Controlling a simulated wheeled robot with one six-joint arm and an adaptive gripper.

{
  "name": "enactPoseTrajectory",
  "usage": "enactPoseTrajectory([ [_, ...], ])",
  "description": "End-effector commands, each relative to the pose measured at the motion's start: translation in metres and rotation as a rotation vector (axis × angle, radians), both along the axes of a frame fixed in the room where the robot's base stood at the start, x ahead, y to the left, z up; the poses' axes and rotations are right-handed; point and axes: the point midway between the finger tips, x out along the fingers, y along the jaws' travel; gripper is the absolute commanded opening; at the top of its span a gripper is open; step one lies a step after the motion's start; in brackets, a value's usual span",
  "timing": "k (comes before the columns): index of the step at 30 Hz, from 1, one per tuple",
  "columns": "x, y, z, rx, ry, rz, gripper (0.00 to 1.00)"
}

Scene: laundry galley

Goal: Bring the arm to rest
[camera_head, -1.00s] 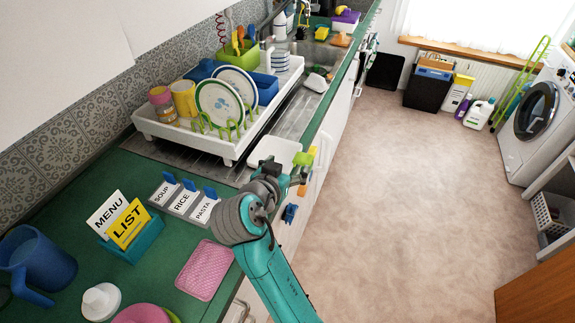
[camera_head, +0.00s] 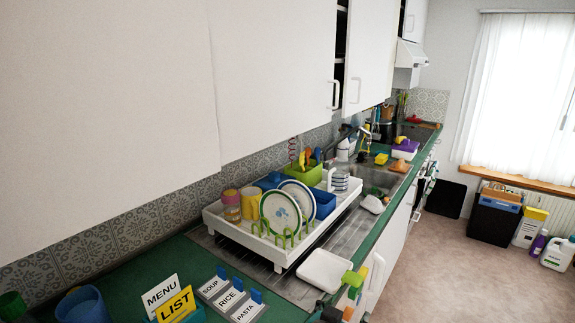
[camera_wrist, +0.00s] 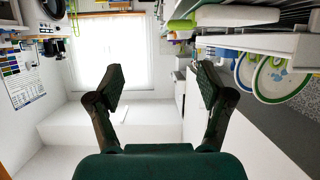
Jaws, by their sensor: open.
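My gripper (camera_wrist: 160,85) shows in the wrist view with its two dark fingers spread wide and nothing between them. The wrist picture looks upside down, with the window (camera_wrist: 110,55) beyond the fingers and the dish rack (camera_wrist: 255,42) at the upper right, apart from the fingers. In the head view my arm is mostly out of frame; a small dark shape at the bottom edge is too cut off to identify.
The green counter (camera_head: 125,270) carries a white dish rack (camera_head: 238,236) with plates (camera_head: 280,214), label cards (camera_head: 233,297) and a white tray (camera_head: 325,271). White wall cabinets (camera_head: 270,65) overhang it.

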Motion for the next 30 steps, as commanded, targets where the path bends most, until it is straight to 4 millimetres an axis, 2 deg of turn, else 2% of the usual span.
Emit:
enactPoseTrajectory([
  [8, -0.012, -0.009, -0.033, -0.041, 0.027, 0.077, 0.8],
  [14, -0.032, -0.019, -0.07, -0.081, 0.055, 0.17, 0.8],
  [20, -0.072, -0.031, -0.118, -0.118, 0.086, 0.303, 0.8],
  [24, -0.106, -0.037, -0.145, -0.13, 0.097, 0.39, 0.8],
  [30, -0.16, -0.042, -0.173, -0.128, 0.099, 0.498, 0.8],
])
